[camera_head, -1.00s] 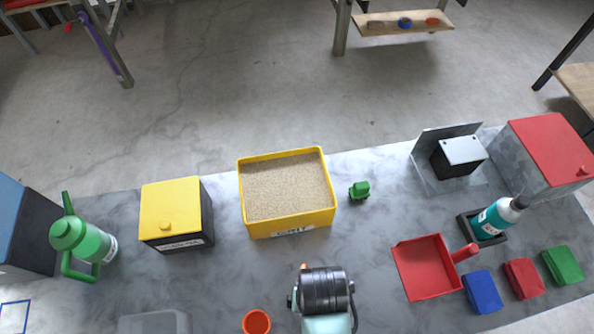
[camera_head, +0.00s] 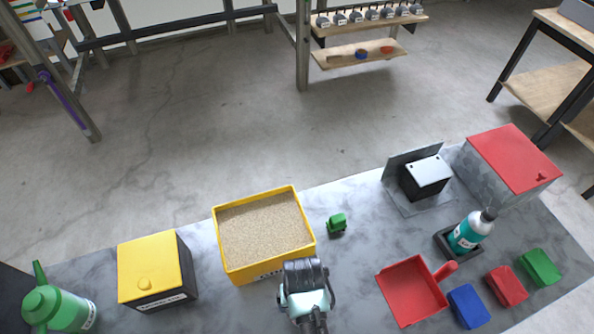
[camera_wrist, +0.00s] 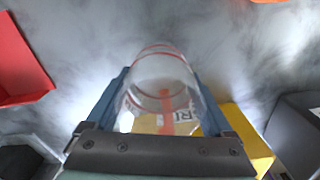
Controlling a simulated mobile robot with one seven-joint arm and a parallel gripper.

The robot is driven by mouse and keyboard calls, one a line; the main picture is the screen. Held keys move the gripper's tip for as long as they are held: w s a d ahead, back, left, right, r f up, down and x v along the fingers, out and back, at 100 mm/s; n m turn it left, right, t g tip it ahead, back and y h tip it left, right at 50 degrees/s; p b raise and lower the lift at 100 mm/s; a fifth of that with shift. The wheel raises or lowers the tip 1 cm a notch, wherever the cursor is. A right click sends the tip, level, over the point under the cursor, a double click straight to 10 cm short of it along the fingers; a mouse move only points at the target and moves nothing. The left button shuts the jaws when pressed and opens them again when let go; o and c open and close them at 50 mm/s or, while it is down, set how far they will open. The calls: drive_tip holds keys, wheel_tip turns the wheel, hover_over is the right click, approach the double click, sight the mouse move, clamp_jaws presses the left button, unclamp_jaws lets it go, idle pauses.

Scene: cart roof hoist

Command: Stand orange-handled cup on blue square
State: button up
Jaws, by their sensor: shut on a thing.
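In the wrist view a clear cup (camera_wrist: 165,68) with thin red rings sits between the two blue fingers of my gripper (camera_wrist: 160,85). My gripper is shut on it. An orange strip, seemingly its handle, shows through the clear wall. In the head view my gripper (camera_head: 305,285) is in front of the sand bin, and the cup is hidden there by my wrist. The outlined blue square is in neither view now.
A yellow sand bin (camera_head: 228,252) stands just behind my gripper. A yellow-lidded box (camera_head: 150,270) and green watering can (camera_head: 50,308) are left. A red dustpan (camera_head: 412,290), blue block (camera_head: 467,307), red block (camera_head: 506,286) and teal bottle (camera_head: 466,236) are right.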

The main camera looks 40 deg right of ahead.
drive_tip(key=shift+w+d+f, duration=0.2)
drive_tip(key=shift+w+f, duration=0.3)
drive_tip(key=shift+w, duration=0.15)
drive_tip(key=shift+w+d+f, duration=0.2)
drive_tip(key=shift+w+f, duration=0.25)
drive_tip(key=shift+w, duration=0.15)
drive_tip(key=shift+w+f, duration=0.1)
drive_tip(key=shift+f, duration=0.05)
drive_tip(key=shift+f, duration=0.1)
drive_tip(key=o, duration=1.1)
wheel_tip(320, 180, up, 12)
drive_tip(key=shift+r, duration=0.15)
